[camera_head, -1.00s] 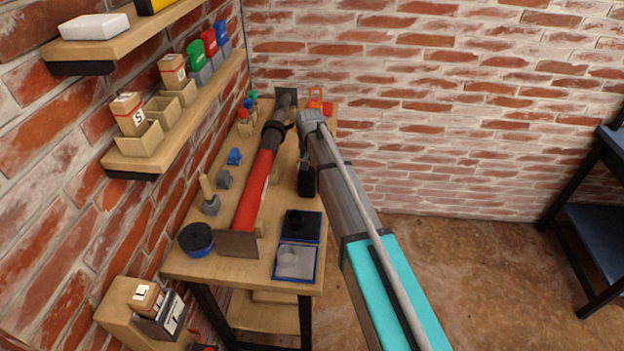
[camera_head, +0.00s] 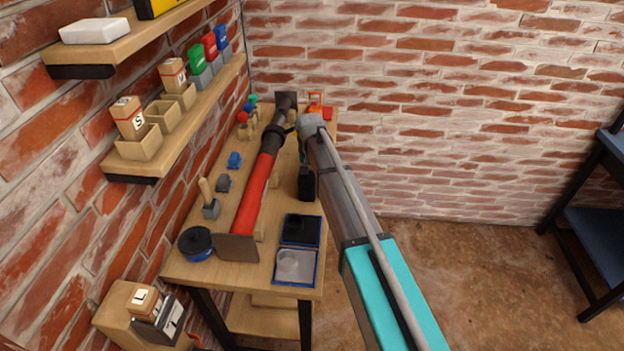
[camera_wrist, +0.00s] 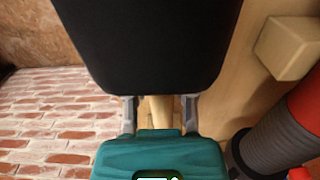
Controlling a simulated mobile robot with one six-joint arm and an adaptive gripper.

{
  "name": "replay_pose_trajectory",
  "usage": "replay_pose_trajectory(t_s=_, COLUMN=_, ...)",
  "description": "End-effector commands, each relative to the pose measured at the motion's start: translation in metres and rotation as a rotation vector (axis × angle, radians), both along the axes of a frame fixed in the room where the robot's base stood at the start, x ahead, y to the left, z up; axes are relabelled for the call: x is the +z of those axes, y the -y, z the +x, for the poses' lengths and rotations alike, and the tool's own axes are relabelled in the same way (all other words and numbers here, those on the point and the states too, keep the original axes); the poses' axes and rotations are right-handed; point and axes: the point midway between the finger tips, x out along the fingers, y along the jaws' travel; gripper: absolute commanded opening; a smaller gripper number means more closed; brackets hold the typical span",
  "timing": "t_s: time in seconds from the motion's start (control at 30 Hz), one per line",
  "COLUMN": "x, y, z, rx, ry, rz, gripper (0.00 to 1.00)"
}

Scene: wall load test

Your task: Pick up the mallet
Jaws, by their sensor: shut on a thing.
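The mallet has a black head (camera_wrist: 145,45) that fills the upper middle of the wrist view, with a pale wooden handle (camera_wrist: 160,112) below it. My gripper (camera_wrist: 160,113) has one finger on each side of the handle and is shut on it. In the head view the black head (camera_head: 306,184) shows beside my arm, at the right edge of the workbench. My arm hides the fingers and most of the handle there. I cannot tell whether the mallet touches the bench.
The wooden workbench (camera_head: 186,268) carries a long red and black pipe (camera_head: 256,190) left of the mallet. Two blue-edged trays (camera_head: 296,266), a blue-black round tin (camera_head: 196,243) and small parts lie nearby. Shelves (camera_head: 215,90) hang on the left wall. Open floor (camera_head: 450,270) lies to the right.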

Motion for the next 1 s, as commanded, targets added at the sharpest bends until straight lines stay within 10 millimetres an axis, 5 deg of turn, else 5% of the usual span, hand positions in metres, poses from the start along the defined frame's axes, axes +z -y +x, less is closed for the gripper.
replay_pose_trajectory(t_s=0.63, x=0.003, y=0.0, z=0.0, rx=0.0, ry=0.0, rz=0.0, gripper=0.0)
replay_pose_trajectory(t_s=1.0, x=0.027, y=0.0, z=0.0, rx=0.0, ry=0.0, rz=0.0, gripper=0.0)
